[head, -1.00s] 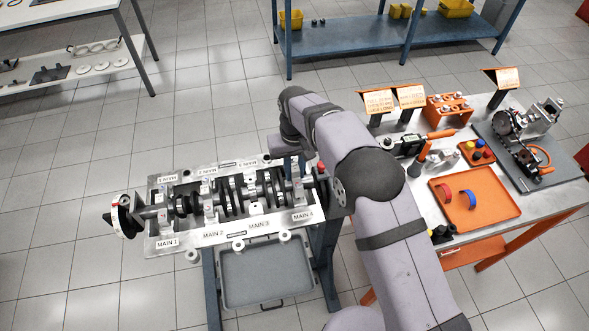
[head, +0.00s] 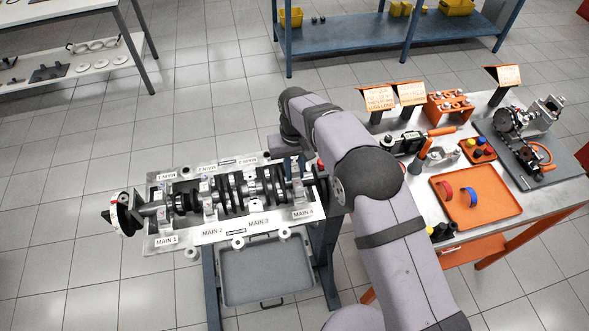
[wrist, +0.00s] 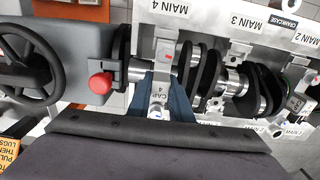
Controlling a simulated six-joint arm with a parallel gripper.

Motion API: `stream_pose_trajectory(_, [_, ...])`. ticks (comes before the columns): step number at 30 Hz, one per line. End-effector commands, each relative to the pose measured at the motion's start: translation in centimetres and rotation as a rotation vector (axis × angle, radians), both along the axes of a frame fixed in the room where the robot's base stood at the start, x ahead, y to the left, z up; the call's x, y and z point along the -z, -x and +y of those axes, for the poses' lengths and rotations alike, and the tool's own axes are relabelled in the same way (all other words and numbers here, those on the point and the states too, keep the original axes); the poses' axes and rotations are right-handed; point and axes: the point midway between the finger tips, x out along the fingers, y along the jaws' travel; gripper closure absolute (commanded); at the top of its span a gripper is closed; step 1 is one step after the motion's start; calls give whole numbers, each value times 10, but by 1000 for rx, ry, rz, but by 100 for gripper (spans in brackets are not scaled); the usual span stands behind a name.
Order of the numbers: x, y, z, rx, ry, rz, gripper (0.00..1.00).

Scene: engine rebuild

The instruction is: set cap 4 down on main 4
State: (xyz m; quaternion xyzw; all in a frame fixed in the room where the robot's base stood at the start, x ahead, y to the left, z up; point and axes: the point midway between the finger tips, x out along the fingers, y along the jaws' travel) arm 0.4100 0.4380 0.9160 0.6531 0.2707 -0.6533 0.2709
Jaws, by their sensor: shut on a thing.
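Cap 4 (wrist: 159,92) is a silver bearing cap with its label facing the wrist camera. My gripper (wrist: 162,98) is shut on it, with dark blue fingers on both sides. In the head view, cap 4 (head: 297,170) stands upright at the right end of the crankshaft (head: 229,190), over main 4. The main 4 label (wrist: 170,7) lies in line with the cap in the wrist view, and it also shows in the head view (head: 303,212). I cannot tell whether the cap touches its seat, which is hidden beneath it.
Other caps stand along the crankcase (head: 215,232). A red knob (wrist: 100,83) and a black handwheel (wrist: 28,65) are close left of the gripper in the wrist view. The bench at right holds an orange tray (head: 500,212) and tools. A grey tray (head: 265,285) sits below the crankcase.

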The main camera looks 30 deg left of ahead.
Motion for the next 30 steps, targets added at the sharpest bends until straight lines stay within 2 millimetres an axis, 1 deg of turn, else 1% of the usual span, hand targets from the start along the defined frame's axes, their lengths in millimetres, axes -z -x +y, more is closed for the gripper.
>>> stream_pose_trajectory(16, [-6,0,0,0,-1,-1,100])
stream_pose_trajectory(30, [-6,0,0,0,-1,-1,100])
